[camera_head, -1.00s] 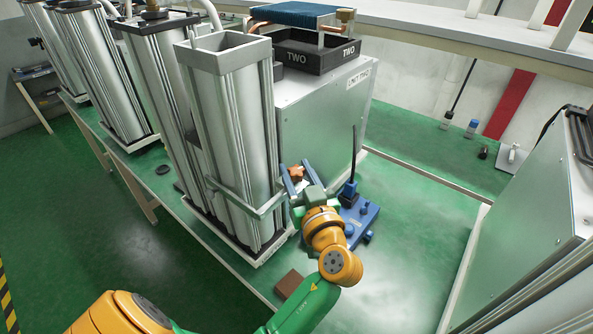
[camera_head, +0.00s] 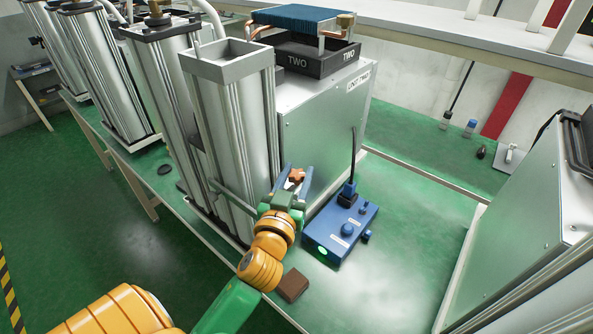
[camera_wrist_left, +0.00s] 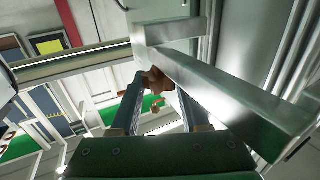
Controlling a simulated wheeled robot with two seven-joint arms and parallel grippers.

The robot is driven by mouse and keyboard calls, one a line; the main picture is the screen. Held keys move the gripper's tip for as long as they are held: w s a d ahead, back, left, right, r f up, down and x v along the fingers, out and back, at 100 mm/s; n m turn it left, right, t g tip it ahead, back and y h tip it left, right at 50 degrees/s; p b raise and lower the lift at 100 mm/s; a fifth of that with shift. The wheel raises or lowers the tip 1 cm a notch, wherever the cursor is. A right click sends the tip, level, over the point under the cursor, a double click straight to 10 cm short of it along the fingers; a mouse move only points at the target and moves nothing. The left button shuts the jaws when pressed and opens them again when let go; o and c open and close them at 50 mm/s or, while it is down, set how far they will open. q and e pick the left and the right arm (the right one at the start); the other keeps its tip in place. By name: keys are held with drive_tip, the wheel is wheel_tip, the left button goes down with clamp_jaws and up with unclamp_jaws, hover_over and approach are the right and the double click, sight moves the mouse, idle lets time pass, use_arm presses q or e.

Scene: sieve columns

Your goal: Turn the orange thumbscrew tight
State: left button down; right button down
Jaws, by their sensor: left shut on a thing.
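The orange thumbscrew (camera_head: 296,176) shows beside the front sieve column (camera_head: 232,140), between the blue fingers of my left gripper (camera_head: 293,179). In the left wrist view the thumbscrew (camera_wrist_left: 155,80) sits at the fingertips of my left gripper (camera_wrist_left: 157,88), which is shut on it. A metal clamp bar (camera_wrist_left: 225,90) runs past the right finger there. In the head view the clamp bar (camera_head: 232,198) crosses the column front, its right part hidden by my arm. How tight the screw is cannot be seen. My right gripper is out of view.
A brown block (camera_head: 292,285) lies near the bench edge. A grey cabinet (camera_head: 325,125) stands behind.

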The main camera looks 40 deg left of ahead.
use_arm(q)
drive_tip(key=shift+m+h, duration=0.5)
drive_tip(key=shift+h, duration=0.2)
drive_tip(key=shift+t+h+p, duration=0.3)
